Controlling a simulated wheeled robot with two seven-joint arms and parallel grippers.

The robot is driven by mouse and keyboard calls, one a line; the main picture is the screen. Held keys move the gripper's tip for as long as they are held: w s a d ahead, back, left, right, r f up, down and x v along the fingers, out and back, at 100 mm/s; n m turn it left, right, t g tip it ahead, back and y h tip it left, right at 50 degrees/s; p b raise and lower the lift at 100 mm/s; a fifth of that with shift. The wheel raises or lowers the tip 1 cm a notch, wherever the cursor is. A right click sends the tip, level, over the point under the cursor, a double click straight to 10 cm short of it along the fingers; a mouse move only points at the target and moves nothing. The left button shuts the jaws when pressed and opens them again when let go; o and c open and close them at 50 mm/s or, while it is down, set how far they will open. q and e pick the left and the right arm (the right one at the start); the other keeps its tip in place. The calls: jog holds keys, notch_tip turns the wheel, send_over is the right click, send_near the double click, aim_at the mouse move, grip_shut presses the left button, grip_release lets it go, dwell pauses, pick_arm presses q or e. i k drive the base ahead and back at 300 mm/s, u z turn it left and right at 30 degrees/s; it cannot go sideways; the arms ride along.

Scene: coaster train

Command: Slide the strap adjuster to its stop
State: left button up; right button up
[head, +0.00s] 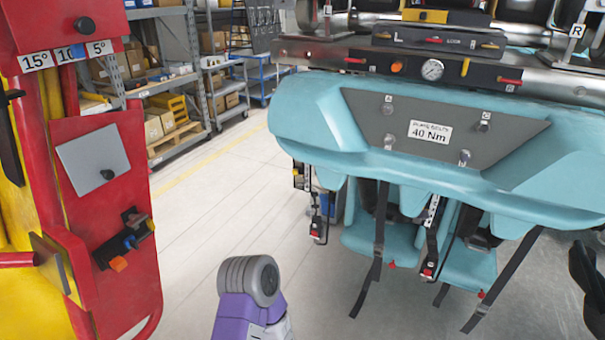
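The teal ride car (400,180) fills the upper right of the head view, with teal seats (465,262) below its panel. Dark straps (375,265) hang by the seats. Two pale, marked strips hang there, each with a small black-and-red piece at its lower end, one at the left (315,228) and one nearer the middle (428,268). I cannot tell which piece is the strap adjuster or where its stop lies. Neither of my grippers can be made out in this view. A purple and grey arm link at the bottom centre appears to be mine.
A red cabinet (105,200) with a small blue-and-orange device (125,242) stands at the left. Storage shelves (165,60) and a blue cart (265,75) are behind. The floor between cabinet and car is clear. A dark shape (588,280) is cut off at the right edge.

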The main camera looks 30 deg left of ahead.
aim_at(296, 169)
jog(key=u, duration=0.55)
jog(key=i, duration=1.15)
jog(key=z, duration=0.4)
